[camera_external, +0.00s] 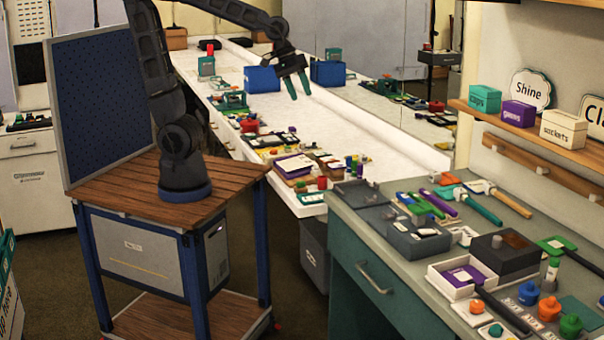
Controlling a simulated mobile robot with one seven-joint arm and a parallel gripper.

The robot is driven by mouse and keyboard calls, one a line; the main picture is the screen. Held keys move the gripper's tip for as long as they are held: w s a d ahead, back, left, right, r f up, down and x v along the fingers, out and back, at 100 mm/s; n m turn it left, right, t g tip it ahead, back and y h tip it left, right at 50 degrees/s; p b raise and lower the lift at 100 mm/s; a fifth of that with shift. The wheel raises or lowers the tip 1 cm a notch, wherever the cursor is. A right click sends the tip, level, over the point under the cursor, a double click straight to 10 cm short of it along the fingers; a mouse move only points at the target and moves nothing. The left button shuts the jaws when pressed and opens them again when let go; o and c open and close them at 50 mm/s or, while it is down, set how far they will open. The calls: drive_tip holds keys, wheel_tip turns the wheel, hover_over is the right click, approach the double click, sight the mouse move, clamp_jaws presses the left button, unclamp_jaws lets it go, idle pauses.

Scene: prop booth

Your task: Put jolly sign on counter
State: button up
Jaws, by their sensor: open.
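No sign reading "jolly" can be made out in this view. A white sign reading "Shine" (529,90) stands on the wooden shelf at the right. A second sign, reading "Cla" (594,116), is cut off by the right edge. The long white counter (345,128) runs along the mirror. A second counter (352,209), grey-topped on a green cabinet, stands in front at the right. My gripper (300,93) is open above the white counter, pointing down, with nothing visible between its fingers.
Tools, trays and bottles crowd the grey top. Teal, purple and white boxes (563,129) line the wooden shelf (520,122).

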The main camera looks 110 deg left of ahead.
drive_tip(key=s+d+m, duration=1.1)
drive_tip(key=s+m, duration=0.2)
drive_tip(key=s, duration=0.3)
drive_tip(key=shift+d+m+y, duration=0.2)
drive_tip(key=shift+m+y, duration=0.1)
drive_tip(key=shift+c, duration=0.4)
idle(0.4)
